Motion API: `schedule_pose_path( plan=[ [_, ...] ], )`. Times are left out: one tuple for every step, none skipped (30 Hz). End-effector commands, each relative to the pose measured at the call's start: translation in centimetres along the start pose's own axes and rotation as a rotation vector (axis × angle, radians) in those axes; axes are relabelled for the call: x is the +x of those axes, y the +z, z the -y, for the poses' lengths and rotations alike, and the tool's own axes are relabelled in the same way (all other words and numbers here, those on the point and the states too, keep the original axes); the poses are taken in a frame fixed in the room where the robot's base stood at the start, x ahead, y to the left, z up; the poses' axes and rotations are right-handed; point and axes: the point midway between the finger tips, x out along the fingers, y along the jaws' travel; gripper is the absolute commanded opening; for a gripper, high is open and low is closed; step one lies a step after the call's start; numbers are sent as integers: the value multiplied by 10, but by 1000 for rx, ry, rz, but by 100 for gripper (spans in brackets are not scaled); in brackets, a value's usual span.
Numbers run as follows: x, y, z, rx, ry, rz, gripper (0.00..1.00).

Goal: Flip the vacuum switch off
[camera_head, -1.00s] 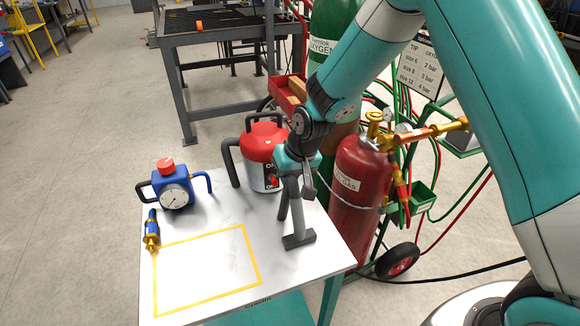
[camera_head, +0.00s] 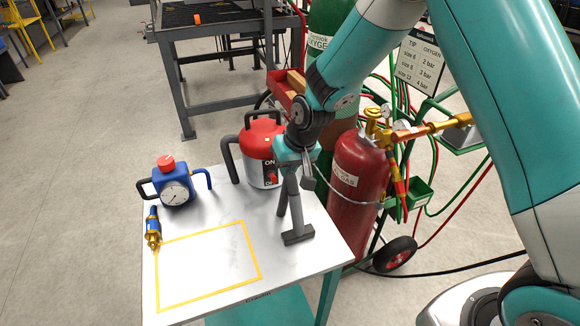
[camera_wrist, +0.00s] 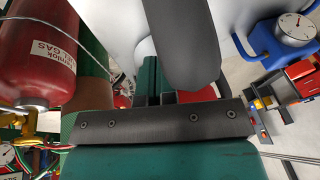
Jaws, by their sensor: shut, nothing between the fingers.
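The vacuum (camera_head: 258,150) is a red-topped silver canister with a black handle and hose, standing at the table's back right. Its front has a dark ON label and a small red switch (camera_head: 272,180), partly hidden; I cannot tell its setting. My gripper (camera_head: 307,170) is shut and empty, just right of the vacuum's front and close to the switch. I cannot tell whether it touches the switch. In the wrist view a dark rounded shape covers the middle, and only part of a red surface (camera_wrist: 196,97) shows behind the dark bar.
A grey nozzle (camera_head: 297,236) stands on the white table (camera_head: 200,222) below my gripper. A yellow outlined area is empty. A red gas cylinder (camera_head: 357,180) stands close on the right.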

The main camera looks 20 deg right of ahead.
Motion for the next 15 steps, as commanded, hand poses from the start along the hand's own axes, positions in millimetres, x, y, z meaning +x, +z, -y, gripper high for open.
schedule_pose_path(
  plan=[
    [-7,-3,-1,1,0,-1,0],
    [-10,-5,-2,1,0,-1,0],
    [-16,-8,-4,0,0,-1,0],
    [-21,-11,-6,0,1,-2,0],
    [-26,-14,-8,0,0,-2,0],
    [-34,-18,-11,0,0,-2,0],
    [-39,-20,-13,-1,0,-3,0],
    [-41,-19,-13,-2,-1,-5,0],
    [-50,-20,-13,-3,-1,-6,0],
    [-57,-20,-13,-4,-1,-7,0],
    [-64,-22,-12,-5,-2,-6,0],
    [-73,-22,-11,-6,-2,-6,0],
    [-79,-23,-11,-6,-2,-6,0],
    [-86,-24,-11,-6,-2,-5,0],
    [-93,-25,-11,-5,-2,-5,0]
  ],
)
